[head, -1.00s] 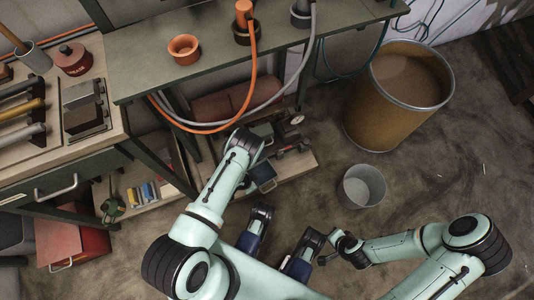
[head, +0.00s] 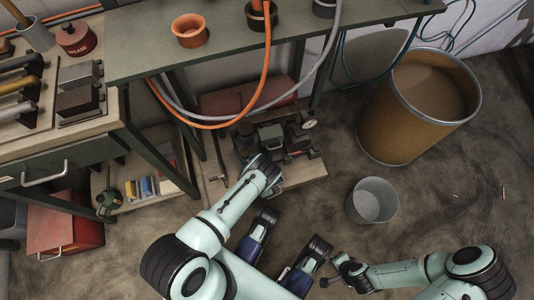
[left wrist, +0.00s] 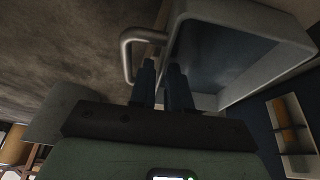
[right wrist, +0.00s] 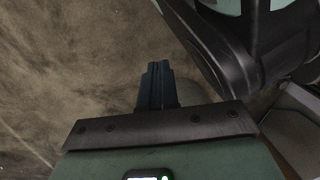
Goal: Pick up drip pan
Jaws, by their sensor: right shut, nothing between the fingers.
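The drip pan, as I take it, is a grey-rimmed open box with a dark blue inside (left wrist: 225,60) and a bent bar handle (left wrist: 127,55). It fills the upper right of the left wrist view, tilted. My left gripper (left wrist: 161,70) has its fingers a little apart, right at the pan's handle side; whether they press on it is unclear. In the head view my left wrist is over the low shelf's front edge and mostly hides the pan. My right gripper (right wrist: 154,70) is shut and empty above bare floor.
A low wooden shelf (head: 305,180) carries dark machine parts (head: 275,138) under the green bench (head: 140,62). Hoses hang from the bench. A grey bucket (head: 372,200) and a brown drum (head: 420,105) stand right. A red toolbox (head: 68,222) is at left. Floor around the bucket is clear.

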